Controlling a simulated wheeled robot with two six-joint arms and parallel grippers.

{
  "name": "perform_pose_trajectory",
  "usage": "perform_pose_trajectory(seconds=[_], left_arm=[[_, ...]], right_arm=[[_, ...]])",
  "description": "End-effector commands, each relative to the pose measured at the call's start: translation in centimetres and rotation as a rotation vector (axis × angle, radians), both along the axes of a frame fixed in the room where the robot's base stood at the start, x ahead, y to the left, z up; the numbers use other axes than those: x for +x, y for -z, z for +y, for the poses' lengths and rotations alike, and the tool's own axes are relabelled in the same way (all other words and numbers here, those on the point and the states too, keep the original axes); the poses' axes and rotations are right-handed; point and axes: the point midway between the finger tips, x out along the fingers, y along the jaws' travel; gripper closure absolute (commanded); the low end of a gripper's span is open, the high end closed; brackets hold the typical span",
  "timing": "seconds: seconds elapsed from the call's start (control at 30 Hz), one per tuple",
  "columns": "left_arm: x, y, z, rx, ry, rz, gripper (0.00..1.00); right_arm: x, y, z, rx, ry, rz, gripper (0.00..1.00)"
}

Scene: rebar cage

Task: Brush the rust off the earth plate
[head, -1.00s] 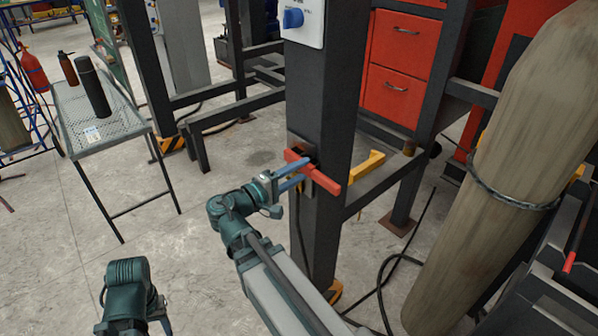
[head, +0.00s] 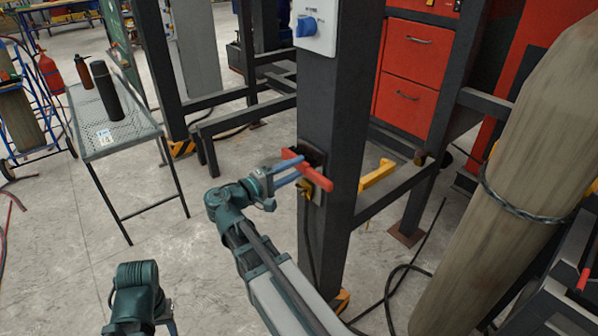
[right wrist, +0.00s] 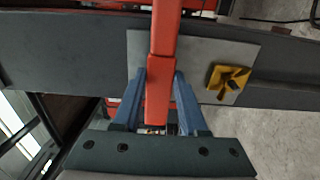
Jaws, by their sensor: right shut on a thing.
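My right gripper (head: 283,175) is shut on the red handle of a brush (head: 308,170). In the right wrist view the handle (right wrist: 164,60) stands between the two blue fingers (right wrist: 157,98). The brush is at the earth plate, a small grey plate (head: 318,197) on the dark steel post; it also shows in the right wrist view (right wrist: 245,52). The bristles are hidden, so I cannot tell whether they touch the plate. A yellow clamp (right wrist: 228,80) sits on the plate beside the brush. My left arm shows at the bottom left, without its fingers.
The dark post (head: 340,110) carries a white switch box (head: 318,40). A yellow bracket (head: 377,173) sticks out behind it. A large grey-brown cylinder (head: 490,190) stands at the right. A mesh table (head: 130,132) with a dark bottle (head: 108,95) is at the left. Cables lie on the floor.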

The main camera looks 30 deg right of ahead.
Motion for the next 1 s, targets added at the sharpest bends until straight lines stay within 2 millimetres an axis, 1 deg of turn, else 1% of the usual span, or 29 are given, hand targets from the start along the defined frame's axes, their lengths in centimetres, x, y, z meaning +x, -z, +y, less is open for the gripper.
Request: perform_pose_trajectory(seconds=[0.03,0.2,0.57,0.67,1.0], left_arm=[[0.0,0.0,0.0,0.0,0.0,0.0,0.5],[0.0,0.0,0.0,0.0,0.0,0.0,0.5],[0.0,0.0,0.0,0.0,0.0,0.0,0.5],[0.0,0.0,0.0,0.0,0.0,0.0,0.5],[0.0,0.0,0.0,0.0,0.0,0.0,0.5]], right_arm=[[0.7,0.0,0.1,-0.001,0.0,0.0,1.0],[2.0,0.0,0.3,-0.001,0.0,0.0,1.0],[2.1,0.0,0.4,-0.001,0.0,0.0,1.0],[2.1,0.0,1.0,-0.001,0.0,0.0,1.0],[1.8,0.0,4.3,-0.001,-0.001,0.0,1.0]])
